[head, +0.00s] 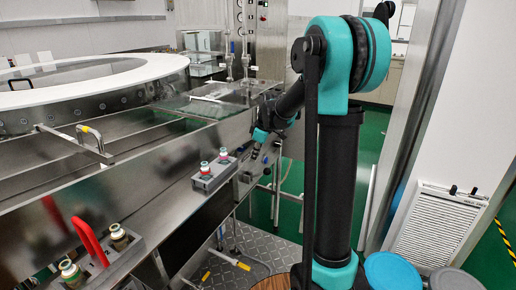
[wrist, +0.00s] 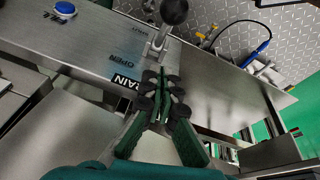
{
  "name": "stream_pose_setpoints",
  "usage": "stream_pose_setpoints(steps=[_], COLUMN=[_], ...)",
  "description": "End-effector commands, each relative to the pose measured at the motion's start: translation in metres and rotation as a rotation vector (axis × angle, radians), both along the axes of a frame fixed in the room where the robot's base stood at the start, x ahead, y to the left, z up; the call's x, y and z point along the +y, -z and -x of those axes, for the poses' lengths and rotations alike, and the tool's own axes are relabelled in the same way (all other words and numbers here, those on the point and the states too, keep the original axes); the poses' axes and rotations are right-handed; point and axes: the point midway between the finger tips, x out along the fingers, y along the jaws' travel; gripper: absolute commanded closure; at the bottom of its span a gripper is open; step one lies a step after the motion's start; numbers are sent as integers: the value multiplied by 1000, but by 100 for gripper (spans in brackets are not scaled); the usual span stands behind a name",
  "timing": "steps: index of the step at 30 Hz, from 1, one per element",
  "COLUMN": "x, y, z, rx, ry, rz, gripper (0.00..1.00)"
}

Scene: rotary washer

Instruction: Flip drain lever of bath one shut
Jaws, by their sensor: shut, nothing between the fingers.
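The drain lever (wrist: 160,40) is a metal arm with a black ball knob (wrist: 174,11). It shows at the top middle of the wrist view, on a steel panel (wrist: 100,45) with DRAIN and OPEN lettering beside it. The knob points toward the top edge of the picture, over the panel's edge. My gripper (wrist: 163,72) is shut and empty, its fingertips just below the lever's base end; I cannot tell whether they touch it. In the head view my gripper (head: 256,152) is small, beside the bench front, and the lever cannot be made out there.
A blue button (wrist: 65,8) sits on the panel at upper left. A blue-ended hose (wrist: 262,47) lies over the patterned metal floor plate (wrist: 285,25).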

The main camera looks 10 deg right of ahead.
Motion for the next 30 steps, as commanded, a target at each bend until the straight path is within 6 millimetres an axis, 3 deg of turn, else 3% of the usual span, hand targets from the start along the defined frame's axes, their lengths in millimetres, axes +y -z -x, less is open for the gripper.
stream_pose_setpoints(steps=[2, 9, 30], x=[0, -25, -32], y=[13, 26, 32], z=[-2, 10, 6], rx=[0, 1, -19], ry=[2, 3, 3], rz=[0, 0, -26], gripper=[100, 100, 100])
